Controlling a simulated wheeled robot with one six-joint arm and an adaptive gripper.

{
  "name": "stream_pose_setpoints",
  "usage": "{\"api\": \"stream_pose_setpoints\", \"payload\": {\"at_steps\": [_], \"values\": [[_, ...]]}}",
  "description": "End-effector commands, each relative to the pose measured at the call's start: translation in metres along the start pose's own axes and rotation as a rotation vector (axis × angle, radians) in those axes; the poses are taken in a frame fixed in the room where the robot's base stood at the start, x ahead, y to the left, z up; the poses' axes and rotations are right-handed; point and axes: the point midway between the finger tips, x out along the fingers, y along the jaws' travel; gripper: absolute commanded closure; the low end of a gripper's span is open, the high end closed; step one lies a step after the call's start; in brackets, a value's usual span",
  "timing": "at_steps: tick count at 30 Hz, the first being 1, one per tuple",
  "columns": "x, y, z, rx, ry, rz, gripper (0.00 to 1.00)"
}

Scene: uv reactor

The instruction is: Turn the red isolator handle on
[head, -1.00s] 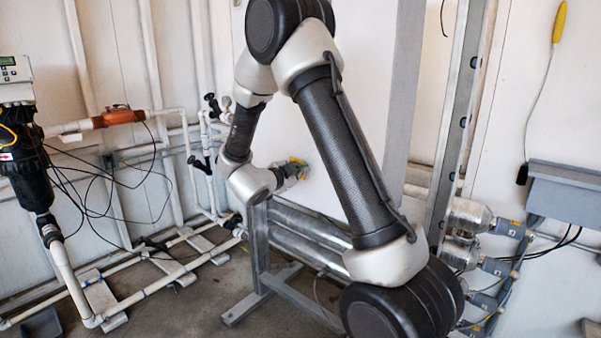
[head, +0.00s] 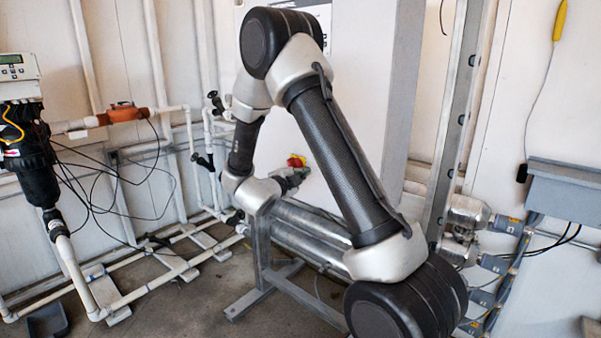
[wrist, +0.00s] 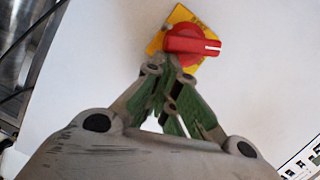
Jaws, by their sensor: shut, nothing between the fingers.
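The red isolator handle (wrist: 192,46) sits on a yellow plate (wrist: 180,14) on the white cabinet front. In the wrist view the handle lies nearly level, with its white mark at the right end. My gripper (wrist: 170,66) is shut and empty, its green-padded fingers together just below the handle's left part. I cannot tell whether the fingertips touch it. In the head view the handle (head: 295,161) shows small above my gripper (head: 299,178), which is partly hidden by my own arm.
The white cabinet (head: 362,90) stands behind my arm. Silver reactor tubes (head: 300,232) on a grey frame (head: 262,250) lie below. White pipes (head: 150,285) and a black filter housing (head: 35,165) with loose cables stand at left. A grey wall box (head: 565,195) is at right.

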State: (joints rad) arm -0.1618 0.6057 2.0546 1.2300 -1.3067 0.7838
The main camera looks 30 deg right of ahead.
Motion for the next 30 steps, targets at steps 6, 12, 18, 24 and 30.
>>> {"api": "stream_pose_setpoints", "payload": {"at_steps": [6, 12, 18, 24, 30], "values": [[0.000, 0.005, 0.002, 0.092, 0.000, -0.023, 1.00], [0.001, 0.007, 0.004, 0.104, 0.000, -0.026, 1.00], [0.002, 0.010, 0.006, 0.103, 0.000, -0.026, 1.00], [0.002, 0.013, 0.008, 0.102, 0.000, -0.026, 1.00], [0.002, 0.014, 0.010, 0.102, 0.000, -0.026, 1.00]]}}
